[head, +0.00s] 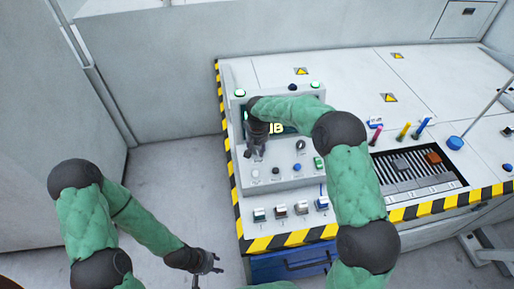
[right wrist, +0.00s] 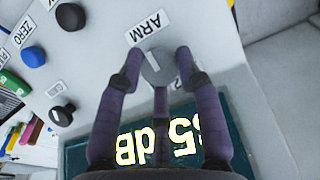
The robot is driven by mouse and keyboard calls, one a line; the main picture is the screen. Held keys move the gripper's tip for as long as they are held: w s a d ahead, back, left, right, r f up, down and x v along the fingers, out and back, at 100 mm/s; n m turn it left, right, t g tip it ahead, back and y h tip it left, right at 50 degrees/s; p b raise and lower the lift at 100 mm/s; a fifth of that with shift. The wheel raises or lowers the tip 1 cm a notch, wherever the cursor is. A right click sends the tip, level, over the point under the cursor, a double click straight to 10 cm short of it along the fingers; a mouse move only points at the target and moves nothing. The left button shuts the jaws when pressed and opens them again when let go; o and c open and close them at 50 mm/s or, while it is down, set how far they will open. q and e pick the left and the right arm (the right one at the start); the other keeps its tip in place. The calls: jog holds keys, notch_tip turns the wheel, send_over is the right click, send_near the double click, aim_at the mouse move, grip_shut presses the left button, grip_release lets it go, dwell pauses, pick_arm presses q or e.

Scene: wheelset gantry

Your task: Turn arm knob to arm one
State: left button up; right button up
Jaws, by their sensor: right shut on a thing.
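The arm knob (right wrist: 157,68) is a grey round knob with a pale pointer line, beside a label reading ARM in the right wrist view. My right gripper (right wrist: 155,70) is shut on this knob, its purple-grey fingers around the sides. Another label by the knob is partly hidden by a finger. In the head view my right gripper (head: 256,153) reaches down to the left part of the grey control panel (head: 285,182) and covers the knob. My left gripper (head: 208,266) hangs low over the floor, fingers apart and empty.
A lit display (right wrist: 160,143) reading dB is close to my right gripper. A black knob (right wrist: 70,17), a blue knob (right wrist: 33,56) and another black knob (right wrist: 62,116) are nearby. Several coloured handles and a slotted tray (head: 415,170) are to the right. Floor at left is clear.

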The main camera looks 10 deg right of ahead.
aim_at(258, 154)
jog(key=shift+s+f, duration=0.15)
jog(key=o, duration=1.2)
jog(key=shift+c, duration=0.2)
jog(key=shift+r, duration=0.45)
notch_tip(258, 154, up, 11)
jog(key=s, duration=0.1)
jog(key=shift+s+r, duration=0.1)
jog(key=shift+r, duration=0.05)
